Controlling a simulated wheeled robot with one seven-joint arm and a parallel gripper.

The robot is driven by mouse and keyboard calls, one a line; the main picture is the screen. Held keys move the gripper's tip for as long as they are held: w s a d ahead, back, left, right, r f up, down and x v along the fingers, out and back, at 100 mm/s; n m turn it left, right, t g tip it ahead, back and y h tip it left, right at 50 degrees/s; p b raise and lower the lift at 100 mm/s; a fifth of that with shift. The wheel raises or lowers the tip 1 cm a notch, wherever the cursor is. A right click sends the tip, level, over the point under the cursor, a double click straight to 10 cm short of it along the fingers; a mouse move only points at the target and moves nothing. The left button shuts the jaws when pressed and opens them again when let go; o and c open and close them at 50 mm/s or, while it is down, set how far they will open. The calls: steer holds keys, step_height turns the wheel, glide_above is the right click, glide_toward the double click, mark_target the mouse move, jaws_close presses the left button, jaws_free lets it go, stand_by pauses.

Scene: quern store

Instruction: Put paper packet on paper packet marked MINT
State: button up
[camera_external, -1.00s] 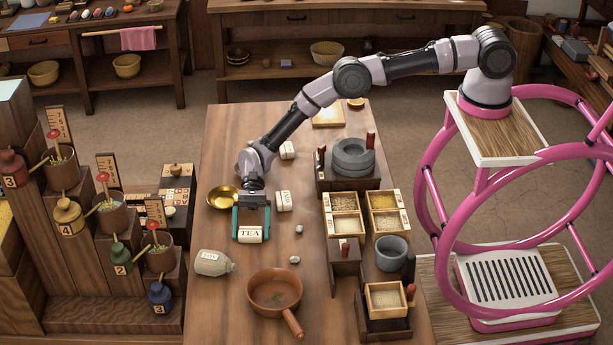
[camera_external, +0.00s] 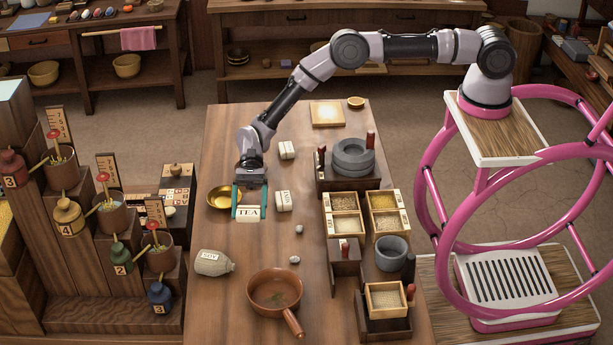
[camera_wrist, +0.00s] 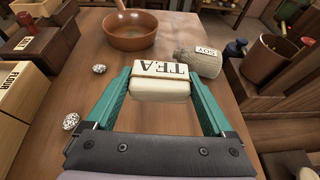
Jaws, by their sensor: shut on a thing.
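My gripper (camera_external: 250,208) is shut on a cream paper packet marked TEA (camera_external: 248,214), held between its teal fingers. In the wrist view, the TEA packet (camera_wrist: 160,81) sits between the fingertips, its lettering facing up. Two other cream packets are on the table: one (camera_external: 284,201) just right of my gripper, and one (camera_external: 287,149) farther back. Their lettering is too small to read, so I cannot tell which is marked MINT. Neither shows clearly in the wrist view.
A brass bowl (camera_external: 222,196) is close left of my gripper. A SOY sack (camera_external: 213,263), a brown pan (camera_external: 274,291) and two small pebbles (camera_external: 299,229) lie nearer the front. Grain boxes (camera_external: 346,224) and a quern (camera_external: 352,158) line the right side. The table's back left is clear.

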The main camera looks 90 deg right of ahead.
steer(key=s+d+r+m+t, duration=0.1)
steer(key=s+d+r, duration=0.1)
steer(key=d+r, duration=0.15)
steer(key=r+m+t, duration=0.1)
steer(key=m+t, duration=0.2)
glide_above(285, 195)
steer(key=shift+h, duration=0.5)
step_height(285, 195, down, 4)
steer(key=shift+f, duration=2.55)
steer(key=shift+f, duration=0.1)
steer(key=o, duration=1.1)
